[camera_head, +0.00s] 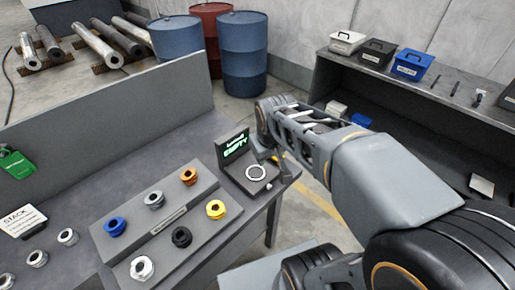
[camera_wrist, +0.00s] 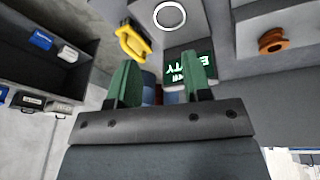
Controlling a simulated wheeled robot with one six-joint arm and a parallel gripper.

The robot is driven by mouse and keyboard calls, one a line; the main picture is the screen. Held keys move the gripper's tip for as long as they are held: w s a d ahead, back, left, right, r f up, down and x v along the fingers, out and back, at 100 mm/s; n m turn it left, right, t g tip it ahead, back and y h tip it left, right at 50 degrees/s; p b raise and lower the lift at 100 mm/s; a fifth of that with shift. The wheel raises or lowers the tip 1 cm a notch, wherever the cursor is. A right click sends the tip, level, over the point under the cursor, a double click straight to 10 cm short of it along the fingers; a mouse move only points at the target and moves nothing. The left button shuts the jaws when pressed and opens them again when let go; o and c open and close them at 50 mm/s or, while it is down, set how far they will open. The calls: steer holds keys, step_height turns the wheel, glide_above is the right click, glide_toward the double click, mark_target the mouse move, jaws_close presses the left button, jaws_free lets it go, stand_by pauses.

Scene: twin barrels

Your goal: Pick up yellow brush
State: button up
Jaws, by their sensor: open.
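A small yellow tool (camera_wrist: 133,42), apparently the brush, shows upper left of centre in the wrist view, beside the station with the white ring (camera_wrist: 170,15). Its exact shape is unclear. In the head view a bit of yellow (camera_head: 281,157) shows at the table's right edge, next to the same station (camera_head: 239,147). My gripper (camera_wrist: 159,60) has two green fingers, spread apart with nothing between them. The tool lies beyond the left finger, apart from it as far as I can tell. In the head view the fingers are not clearly visible.
A grey rack (camera_head: 165,222) holds several coloured nuts left of the station. A green-lettered screen (camera_wrist: 188,66) reads EMPTY. A shelf (camera_head: 440,88) with several labelled boxes stands at the right. Blue barrels (camera_head: 243,55) and a red barrel (camera_head: 209,28) stand on the floor behind.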

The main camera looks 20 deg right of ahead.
steer(key=w+d+f+n+g+h+p, duration=0.1)
steer(key=w+d+n+g+p, duration=0.25)
steer(key=w, duration=1.05)
steer(key=shift+t, duration=0.65)
steer(key=d+f, duration=0.1)
steer(key=f, duration=0.1)
steer(key=w+d+f, duration=0.1)
steer(key=f, duration=0.2)
steer(key=d+f+p, duration=0.1)
steer(key=f, duration=0.1)
steer(key=shift+w+d+f, duration=0.15)
steer(key=shift+d+f, duration=0.25)
steer(key=shift+w+d+f+p, duration=0.15)
steer(key=shift+d+f+p, duration=0.15)
steer(key=shift+f, duration=0.75)
steer(key=shift+w+d+f+p, duration=0.15)
steer(key=shift+f+p, duration=0.2)
steer(key=shift+f, duration=0.75)
steer(key=shift+w+d+f+p, duration=0.1)
steer(key=shift+d+f+p, duration=0.2)
steer(key=shift+f, duration=0.75)
jaws_close()
